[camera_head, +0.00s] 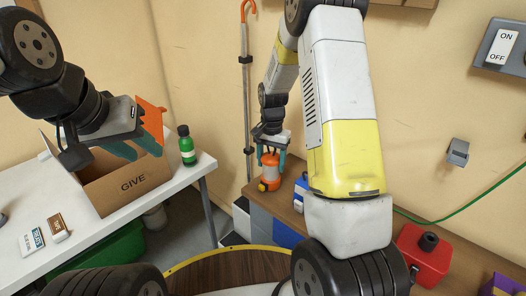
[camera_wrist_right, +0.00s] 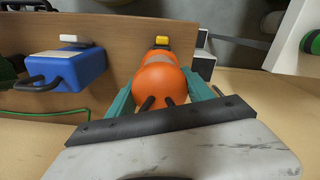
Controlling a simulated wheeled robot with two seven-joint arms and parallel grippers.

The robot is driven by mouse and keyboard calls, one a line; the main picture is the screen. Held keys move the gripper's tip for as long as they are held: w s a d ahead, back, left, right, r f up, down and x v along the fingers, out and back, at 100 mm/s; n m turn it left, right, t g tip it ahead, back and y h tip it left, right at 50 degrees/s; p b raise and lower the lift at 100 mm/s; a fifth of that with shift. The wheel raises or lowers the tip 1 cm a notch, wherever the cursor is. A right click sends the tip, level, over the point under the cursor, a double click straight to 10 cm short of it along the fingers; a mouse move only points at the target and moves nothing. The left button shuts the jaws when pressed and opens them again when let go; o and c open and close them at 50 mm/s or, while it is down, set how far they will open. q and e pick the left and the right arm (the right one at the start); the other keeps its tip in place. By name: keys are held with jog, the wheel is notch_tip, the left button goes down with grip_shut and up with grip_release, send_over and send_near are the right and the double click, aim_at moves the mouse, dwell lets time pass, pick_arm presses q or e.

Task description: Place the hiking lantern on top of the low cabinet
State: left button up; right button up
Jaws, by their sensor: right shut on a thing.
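The hiking lantern (camera_head: 270,172) is orange with a pale middle band and a yellow part near its base. My right gripper (camera_head: 270,146) is shut on its upper part from above. In the right wrist view the lantern (camera_wrist_right: 162,82) sits between the two teal fingers, its orange top toward the camera. It is at the left end of a brown wooden top (camera_head: 288,208), which looks like the low cabinet's top. Whether its base touches the wood I cannot tell. My left gripper (camera_head: 136,146) is open and empty, over the cardboard box.
A blue jug (camera_wrist_right: 65,70) stands on the wooden top beside the lantern; a red can (camera_head: 424,256) is farther right. The cardboard box (camera_head: 128,184) and green bottle (camera_head: 187,147) stand on a white table (camera_head: 120,238). My right arm hides part of the top.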

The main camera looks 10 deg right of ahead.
jog(key=o, duration=1.6)
jog(key=shift+f, duration=0.1)
jog(key=shift+o, duration=0.2)
notch_tip(320, 180, up, 12)
jog(key=s+r+n+t+y, duration=0.2)
jog(key=s+r+n+t, duration=0.15)
jog(key=s+r, duration=0.85)
jog(key=s+a+r+n+t, duration=0.1)
jog(key=s+n, duration=0.1)
jog(key=s, duration=0.4)
jog(key=s+r+n+t, duration=0.1)
jog(key=s+n, duration=0.1)
jog(key=s, duration=0.5)
jog(key=shift+a+r+t, duration=0.25)
jog(key=shift+a+t, duration=0.1)
jog(key=shift+a, duration=0.05)
